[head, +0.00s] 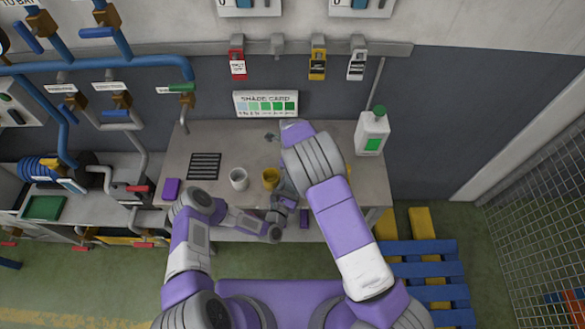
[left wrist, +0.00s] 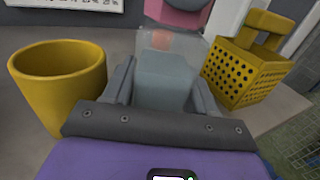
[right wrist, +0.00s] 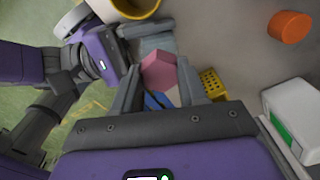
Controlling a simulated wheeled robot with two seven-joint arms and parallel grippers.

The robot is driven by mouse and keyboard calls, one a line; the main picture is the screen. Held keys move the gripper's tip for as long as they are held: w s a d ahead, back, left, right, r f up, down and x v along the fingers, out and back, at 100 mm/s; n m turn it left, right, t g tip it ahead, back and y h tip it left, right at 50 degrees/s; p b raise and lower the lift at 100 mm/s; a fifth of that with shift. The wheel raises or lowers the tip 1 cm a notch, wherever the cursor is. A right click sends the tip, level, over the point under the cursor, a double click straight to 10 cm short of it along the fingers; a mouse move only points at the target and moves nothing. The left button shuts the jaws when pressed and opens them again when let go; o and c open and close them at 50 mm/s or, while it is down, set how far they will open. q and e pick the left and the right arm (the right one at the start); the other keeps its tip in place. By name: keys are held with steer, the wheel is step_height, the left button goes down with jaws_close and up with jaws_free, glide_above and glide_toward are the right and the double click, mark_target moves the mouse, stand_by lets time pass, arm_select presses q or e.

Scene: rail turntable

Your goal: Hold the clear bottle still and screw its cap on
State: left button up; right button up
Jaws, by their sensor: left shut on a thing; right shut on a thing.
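The clear bottle (left wrist: 165,82) is a pale, see-through block shape in the left wrist view. My left gripper (left wrist: 160,100) is shut on it, one finger on each side. The pink cap (right wrist: 159,70) is faceted and sits between the fingers of my right gripper (right wrist: 162,85), which is shut on it. The cap also shows at the top of the left wrist view (left wrist: 178,14), over the bottle's top end. I cannot tell whether cap and bottle touch. In the head view my right arm hides the bottle and cap.
A yellow cup (left wrist: 60,85) stands left of the bottle and a yellow perforated basket (left wrist: 240,78) right of it. A white cup (head: 239,179), a white jug (head: 372,133) and an orange round piece (right wrist: 289,27) are on the table. A shade card (head: 266,104) stands at the back.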

steer(key=shift+r, duration=0.1)
steer(key=m, duration=0.6)
steer(key=o, duration=1.2)
steer(key=shift+o, duration=0.3)
steer(key=shift+r, duration=1.95)
